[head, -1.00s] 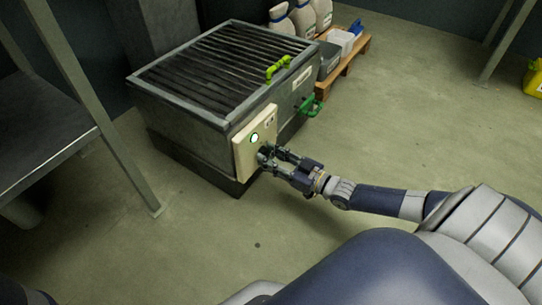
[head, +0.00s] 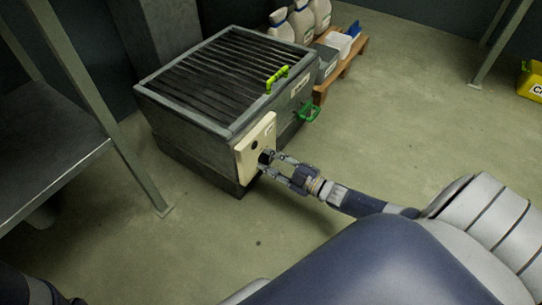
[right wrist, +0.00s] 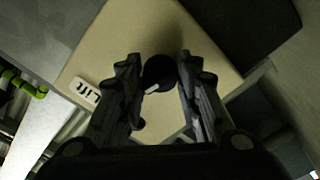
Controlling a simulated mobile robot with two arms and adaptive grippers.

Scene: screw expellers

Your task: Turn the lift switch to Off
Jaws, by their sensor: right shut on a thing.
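The lift switch is a round black knob (right wrist: 160,72) with a white mark, on a cream control panel (head: 255,135) at the front corner of the grey machine (head: 195,130). A "Lift" label (right wrist: 87,92) shows beside it in the right wrist view. My right gripper (head: 269,160) is at the panel, its two fingers on either side of the knob and shut on it; in the right wrist view the fingers (right wrist: 159,68) flank the knob. My left gripper is out of view.
A yellow-green handle (head: 277,78) lies on the machine's slatted top, and a green handle (head: 309,111) sticks out from its side. White jugs (head: 300,22) and bins stand on a wooden pallet behind. A metal table (head: 45,150) is at left.

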